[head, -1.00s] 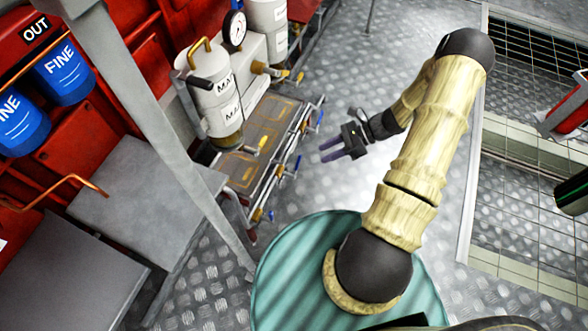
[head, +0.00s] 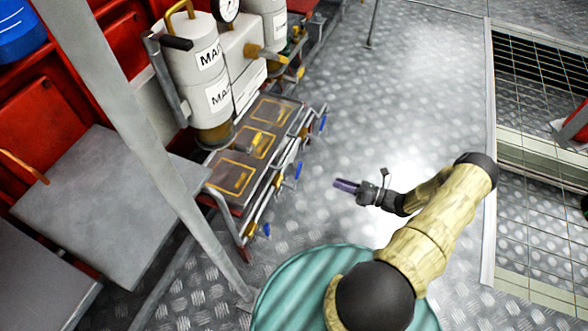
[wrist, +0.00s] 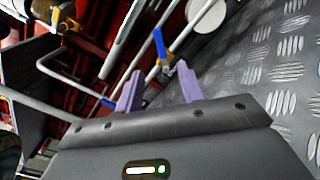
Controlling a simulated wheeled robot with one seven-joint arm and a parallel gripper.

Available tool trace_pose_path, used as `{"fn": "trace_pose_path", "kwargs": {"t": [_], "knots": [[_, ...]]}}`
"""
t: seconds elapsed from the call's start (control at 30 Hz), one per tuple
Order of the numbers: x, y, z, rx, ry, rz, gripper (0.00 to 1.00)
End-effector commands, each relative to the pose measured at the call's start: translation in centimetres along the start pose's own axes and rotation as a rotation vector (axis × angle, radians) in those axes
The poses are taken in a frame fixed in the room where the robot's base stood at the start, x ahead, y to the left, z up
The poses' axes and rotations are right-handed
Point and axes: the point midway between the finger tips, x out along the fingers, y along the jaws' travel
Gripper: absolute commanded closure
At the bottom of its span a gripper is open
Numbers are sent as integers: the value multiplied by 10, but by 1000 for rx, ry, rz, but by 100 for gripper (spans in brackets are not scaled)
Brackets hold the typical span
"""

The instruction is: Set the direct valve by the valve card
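Several blue valve handles line the front edge of the pipe bench in the head view: a far one (head: 322,123), a middle one (head: 298,170) and a near one (head: 266,229). I cannot tell which belongs to the direct valve. My gripper (head: 345,186) is over the floor, right of the bench and apart from the handles. In the wrist view a blue handle (wrist: 159,45) on a yellow valve body shows beyond and between the spread purple fingers (wrist: 158,72). Another blue handle (wrist: 107,102) is left of them. The gripper is empty. No readable valve card shows.
The bench has a dark top panel with yellow outlines (head: 235,178). White cylinders (head: 193,58) and a gauge (head: 227,8) stand behind it. A grey post (head: 135,130) stands at left. Patterned metal floor (head: 400,100) is open to the right, up to a grated pit (head: 535,190).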

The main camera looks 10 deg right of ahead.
Motion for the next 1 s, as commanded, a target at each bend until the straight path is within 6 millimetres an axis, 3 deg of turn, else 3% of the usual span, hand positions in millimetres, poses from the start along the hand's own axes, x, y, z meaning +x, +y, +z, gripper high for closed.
{"fn": "trace_pose_path", "kwargs": {"t": [0.17, 0.37, 1.0], "knots": [[5, 0, -1, 0, 2, 2, 62], [28, -1, -3, -1, 3, 4, 62], [142, -1, -5, -2, 7, 6, 62]]}}
